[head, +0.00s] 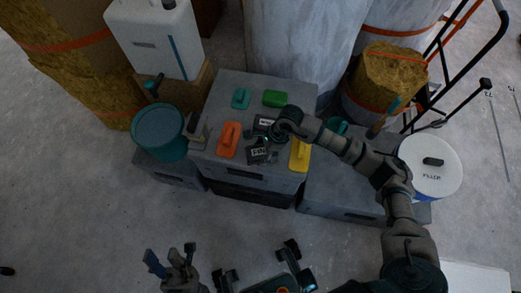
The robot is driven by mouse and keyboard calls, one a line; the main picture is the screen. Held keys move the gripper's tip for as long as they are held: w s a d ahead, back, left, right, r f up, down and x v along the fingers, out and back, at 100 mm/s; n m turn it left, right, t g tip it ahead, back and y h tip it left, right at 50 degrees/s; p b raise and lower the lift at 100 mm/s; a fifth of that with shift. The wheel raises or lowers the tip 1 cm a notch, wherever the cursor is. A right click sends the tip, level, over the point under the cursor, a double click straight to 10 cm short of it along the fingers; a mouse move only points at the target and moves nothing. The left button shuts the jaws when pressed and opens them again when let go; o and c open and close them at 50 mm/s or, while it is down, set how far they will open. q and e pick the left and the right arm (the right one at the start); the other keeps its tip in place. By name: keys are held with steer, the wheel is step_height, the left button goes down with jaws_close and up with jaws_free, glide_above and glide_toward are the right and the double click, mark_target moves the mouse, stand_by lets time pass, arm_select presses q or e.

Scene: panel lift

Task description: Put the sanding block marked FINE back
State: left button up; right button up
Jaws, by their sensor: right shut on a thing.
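Two dark blocks with white labels are on or just above the grey case (258,82). One dark block (257,155) is at the front middle, and the other dark block (263,124) is behind it. Their lettering is too small to read surely, so I cannot tell which is marked FINE. My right gripper (273,140) reaches in from the right and is shut on the front dark block; its fingers are partly hidden by the wrist. My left gripper (172,264) is low at the left front, away from the case, with its fingers apart and empty.
An orange float (228,140), a yellow float (300,155), a teal piece (241,98) and a green piece (275,98) surround the dark blocks. A teal bucket (160,130) stands left, a white filler tub (430,165) right.

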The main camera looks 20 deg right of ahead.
steer(key=o, duration=1)
steer(key=shift+c, duration=0.2)
steer(key=o, duration=0.3)
steer(key=shift+d+f, duration=0.1)
